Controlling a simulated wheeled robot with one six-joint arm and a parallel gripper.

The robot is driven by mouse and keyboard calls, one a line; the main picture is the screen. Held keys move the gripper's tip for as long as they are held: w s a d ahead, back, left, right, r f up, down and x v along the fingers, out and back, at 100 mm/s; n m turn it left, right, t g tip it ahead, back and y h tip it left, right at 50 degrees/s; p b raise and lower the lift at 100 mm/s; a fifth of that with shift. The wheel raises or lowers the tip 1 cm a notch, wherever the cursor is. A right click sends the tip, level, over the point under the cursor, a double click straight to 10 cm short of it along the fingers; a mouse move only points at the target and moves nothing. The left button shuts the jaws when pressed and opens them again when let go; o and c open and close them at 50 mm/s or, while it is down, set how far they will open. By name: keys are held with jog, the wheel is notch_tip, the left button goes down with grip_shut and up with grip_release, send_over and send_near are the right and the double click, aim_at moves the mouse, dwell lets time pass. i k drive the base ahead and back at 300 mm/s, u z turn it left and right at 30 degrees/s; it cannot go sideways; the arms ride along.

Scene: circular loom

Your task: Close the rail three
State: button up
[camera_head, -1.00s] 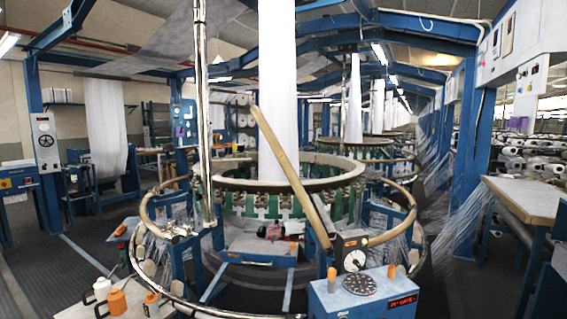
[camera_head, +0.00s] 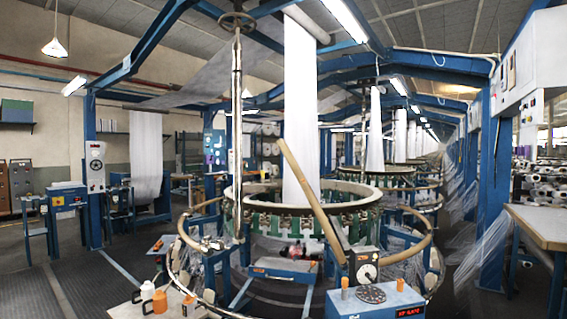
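A long beige rail bar (camera_head: 311,200) stands tilted up at the front of the circular loom. Its low end is by the dial box (camera_head: 363,268) and its upper end leans left, in front of the white fabric column. Curved rail sections run round the loom on the left (camera_head: 184,232) and right (camera_head: 425,228). The front of this rail ring is open between the left section and the foot of the tilted bar. I see no number on any rail, so I cannot tell which is three. My gripper is not in view.
A blue control box (camera_head: 375,302) with a red display stands at the front right. White and orange bottles (camera_head: 158,300) sit on a surface at the front left. A table (camera_head: 548,226) is at the right. Dark floor (camera_head: 90,285) is open at the left.

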aim_at(343, 262)
jog(key=u, duration=0.6)
jog(key=i, duration=1.1)
jog(key=u, duration=0.45)
jog(key=i, duration=0.9)
jog(key=z, duration=0.3)
